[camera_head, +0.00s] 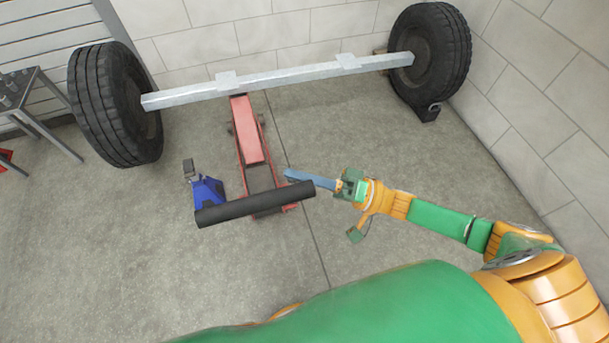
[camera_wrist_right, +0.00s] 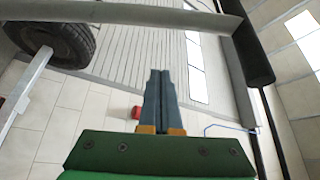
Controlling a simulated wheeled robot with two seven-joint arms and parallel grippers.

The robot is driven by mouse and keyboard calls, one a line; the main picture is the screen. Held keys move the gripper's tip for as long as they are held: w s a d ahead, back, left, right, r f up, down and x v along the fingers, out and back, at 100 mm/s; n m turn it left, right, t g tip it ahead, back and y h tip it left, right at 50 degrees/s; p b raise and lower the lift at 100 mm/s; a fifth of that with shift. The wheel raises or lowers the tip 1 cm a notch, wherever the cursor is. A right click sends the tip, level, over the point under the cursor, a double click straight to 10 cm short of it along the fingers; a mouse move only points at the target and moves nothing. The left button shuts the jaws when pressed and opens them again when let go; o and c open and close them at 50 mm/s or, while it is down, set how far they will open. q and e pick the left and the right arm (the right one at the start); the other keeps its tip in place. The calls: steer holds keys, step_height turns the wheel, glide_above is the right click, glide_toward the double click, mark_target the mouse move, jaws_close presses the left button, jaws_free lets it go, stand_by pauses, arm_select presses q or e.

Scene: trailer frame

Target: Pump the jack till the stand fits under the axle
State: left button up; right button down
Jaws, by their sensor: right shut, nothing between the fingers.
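The red floor jack (camera_head: 250,140) lies on the floor with its far end under the pale metal axle (camera_head: 270,78). Whether it touches the axle cannot be told. Its thick black handle bar (camera_head: 255,203) crosses its near end. In the right wrist view the shut fingers (camera_wrist_right: 160,75) point up the picture. My left gripper is out of view.
Black wheels (camera_head: 115,105) and (camera_head: 432,50) carry the axle's ends, with a dark chock (camera_head: 428,112) at the right one. A metal table (camera_head: 30,100) stands at the far left. Block walls close the back and right. The floor left of the stand is free.

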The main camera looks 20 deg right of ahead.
steer(key=x, duration=0.6)
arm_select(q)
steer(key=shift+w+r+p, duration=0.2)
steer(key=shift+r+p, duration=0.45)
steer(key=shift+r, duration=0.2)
arm_select(e)
steer(key=shift+s+a+f, duration=0.1)
steer(key=shift+s+f, duration=0.25)
steer(key=shift+s, duration=0.25)
steer(key=shift+s+a+f, duration=0.1)
steer(key=shift+s+f, duration=0.2)
steer(key=shift+s, duration=0.35)
steer(key=shift+s+a+f, duration=0.1)
steer(key=shift+s+f, duration=0.25)
steer(key=shift+s, duration=0.25)
